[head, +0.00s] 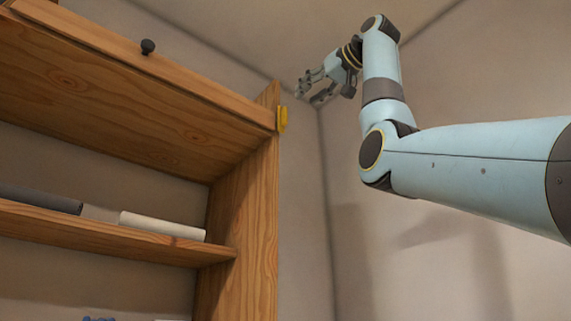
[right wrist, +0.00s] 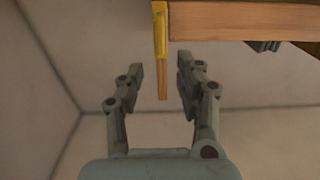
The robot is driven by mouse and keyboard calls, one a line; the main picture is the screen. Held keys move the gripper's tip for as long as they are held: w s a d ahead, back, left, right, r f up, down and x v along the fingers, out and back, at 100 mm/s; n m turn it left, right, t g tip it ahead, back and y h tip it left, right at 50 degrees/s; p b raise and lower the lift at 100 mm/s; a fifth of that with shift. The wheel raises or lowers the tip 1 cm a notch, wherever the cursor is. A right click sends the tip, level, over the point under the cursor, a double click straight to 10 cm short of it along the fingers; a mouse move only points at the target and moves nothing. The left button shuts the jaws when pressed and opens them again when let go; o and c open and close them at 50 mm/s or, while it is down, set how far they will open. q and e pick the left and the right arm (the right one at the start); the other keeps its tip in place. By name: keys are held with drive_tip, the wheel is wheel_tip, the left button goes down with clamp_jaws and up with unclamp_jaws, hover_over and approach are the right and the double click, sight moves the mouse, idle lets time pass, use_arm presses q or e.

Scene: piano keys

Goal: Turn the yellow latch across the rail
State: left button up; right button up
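The yellow latch (head: 282,119) sits on the upper right side of a wooden cabinet, by the end of a long wooden rail (head: 190,75). It looks upright, along the side post. In the right wrist view the latch (right wrist: 160,28) is a narrow upright strip at the top, beside the end of a wooden board (right wrist: 240,18). My right gripper (head: 313,92) is open and empty, to the right of the latch and a little higher in the head view. In the right wrist view its spread fingers (right wrist: 161,75) lie below the latch, with a gap between. My left gripper is out of view.
A black knob (head: 148,47) sticks out from the cabinet's upper front. The side post (head: 262,190) runs down below the latch. A shelf (head: 120,236) holds a white block (head: 162,226) and a dark one (head: 38,198). Bare walls surround my right gripper.

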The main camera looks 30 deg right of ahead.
sight(287, 113)
drive_tip(key=w, duration=0.2)
drive_tip(key=w+p, duration=0.1)
drive_tip(key=w, duration=0.1)
drive_tip(key=w+p, duration=0.1)
drive_tip(key=w, duration=0.1)
drive_tip(key=shift+w+a, duration=0.3)
drive_tip(key=shift+w, duration=0.05)
drive_tip(key=shift+w+f+p, duration=0.1)
drive_tip(key=shift+w+p, duration=0.6)
drive_tip(key=shift+w, duration=0.55)
drive_tip(key=shift+w+a, duration=0.1)
drive_tip(key=shift+c, duration=0.3)
drive_tip(key=c, duration=0.5)
clamp_jaws()
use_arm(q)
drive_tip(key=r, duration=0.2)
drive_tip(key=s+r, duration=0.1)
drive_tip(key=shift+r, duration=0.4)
